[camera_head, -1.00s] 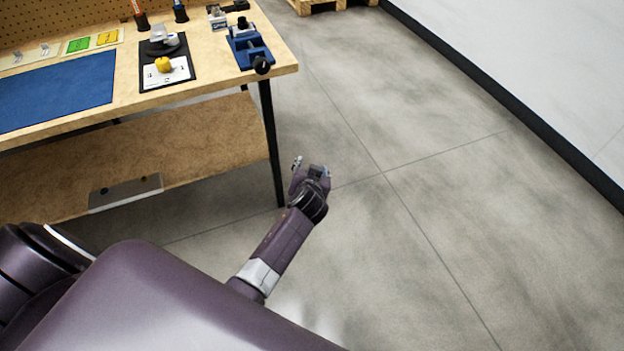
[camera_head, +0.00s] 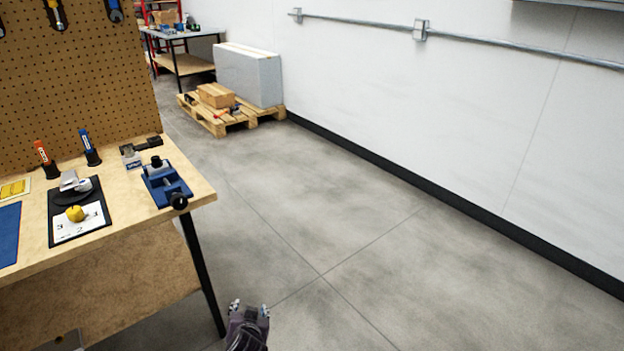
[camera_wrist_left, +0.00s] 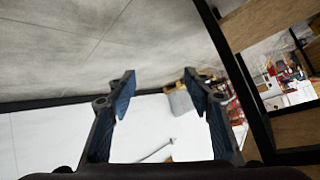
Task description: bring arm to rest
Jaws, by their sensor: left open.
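My left gripper (camera_head: 250,309) shows at the bottom edge of the head view, to the right of the workbench's front leg and over open floor. Its two fingers are apart with nothing between them. In the left wrist view, the fingers of the left gripper (camera_wrist_left: 160,76) are also spread and empty. Most of the left arm lies below the head view's lower edge. My right gripper is not in view.
The workbench (camera_head: 118,178) stands at left, bearing a blue vise (camera_head: 165,186), a yellow part (camera_head: 75,213) on a dark board and a pegboard (camera_head: 80,90) behind. A pallet (camera_head: 208,122) lies by the white wall (camera_head: 400,110). The floor (camera_head: 370,270) between is clear.

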